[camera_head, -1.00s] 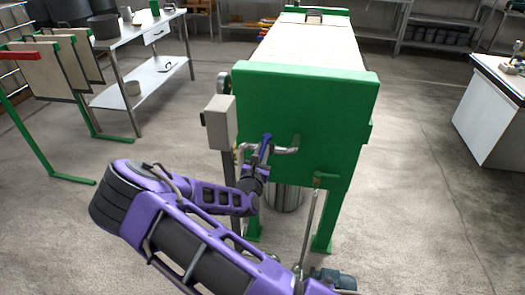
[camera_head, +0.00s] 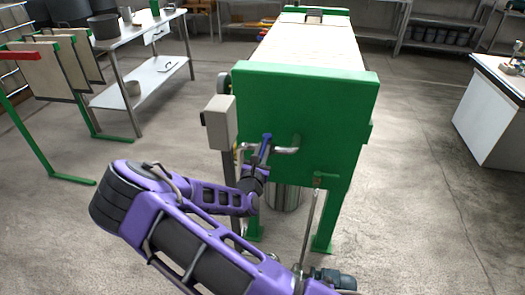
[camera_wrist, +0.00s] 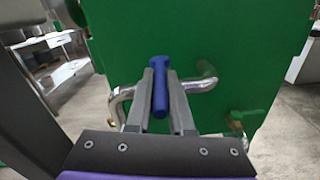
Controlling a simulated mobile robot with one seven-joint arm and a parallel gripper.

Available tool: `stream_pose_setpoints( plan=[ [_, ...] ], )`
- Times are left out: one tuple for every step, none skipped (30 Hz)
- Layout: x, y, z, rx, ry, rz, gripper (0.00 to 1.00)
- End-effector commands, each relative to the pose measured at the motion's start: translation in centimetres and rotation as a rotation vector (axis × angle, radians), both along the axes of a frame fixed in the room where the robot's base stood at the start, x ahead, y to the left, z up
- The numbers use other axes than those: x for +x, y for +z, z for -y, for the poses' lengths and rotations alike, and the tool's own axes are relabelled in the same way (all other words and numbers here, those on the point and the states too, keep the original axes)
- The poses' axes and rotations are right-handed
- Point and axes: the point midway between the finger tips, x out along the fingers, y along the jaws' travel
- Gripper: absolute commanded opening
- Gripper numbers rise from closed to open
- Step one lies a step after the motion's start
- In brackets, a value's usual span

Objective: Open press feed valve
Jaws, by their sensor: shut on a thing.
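The green filter press (camera_head: 305,120) stands in the middle of the head view, its end plate facing me. A bent steel feed pipe (camera_head: 287,150) comes out of this plate. The blue valve handle (camera_head: 265,146) stands upright at the pipe; it also shows in the wrist view (camera_wrist: 159,97). My gripper (camera_wrist: 160,80) is shut on the blue handle, one grey finger on each side; in the head view the gripper (camera_head: 262,160) is small and partly hidden by the handle. The valve body is hidden behind the fingers.
A grey control box (camera_head: 221,122) on a post stands close to the left of my gripper. A second pipe with a green fitting (camera_head: 320,181) runs down at the right. A steel table (camera_head: 150,39) and filter plates stand at the left.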

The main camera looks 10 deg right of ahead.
Motion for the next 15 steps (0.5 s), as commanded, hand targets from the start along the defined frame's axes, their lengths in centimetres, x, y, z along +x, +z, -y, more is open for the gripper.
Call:
stream_pose_setpoints(
  plan=[
    [-0.06,-0.07,0.04,0.0,-0.001,-0.001,0.0],
    [-0.06,-0.07,0.04,0.0,-0.001,-0.001,0.0],
    [-0.06,-0.07,0.04,0.0,-0.001,-0.001,0.0],
    [-0.06,-0.07,0.03,0.0,-0.001,-0.001,0.0],
    [-0.06,-0.07,0.03,0.0,-0.002,-0.002,0.0],
    [-0.03,-0.07,-0.01,-0.001,-0.004,-0.001,0.0],
    [0.01,-0.07,-0.05,0.0,-0.008,0.0,0.0],
    [0.06,-0.05,-0.12,0.0,-0.016,0.002,0.0],
    [0.15,-0.05,-0.25,-0.001,-0.027,0.004,0.0],
    [0.21,-0.05,-0.33,0.0,-0.04,0.006,0.0],
    [0.26,-0.06,-0.41,0.0,-0.052,0.005,0.0],
    [0.32,-0.05,-0.51,0.0,-0.068,0.006,0.0],
    [0.36,-0.04,-0.6,-0.002,-0.08,0.006,0.0],
    [0.4,-0.01,-0.66,-0.001,-0.091,0.007,0.0],
    [0.43,-0.01,-0.73,0.0,-0.104,0.005,0.0]
  ],
)
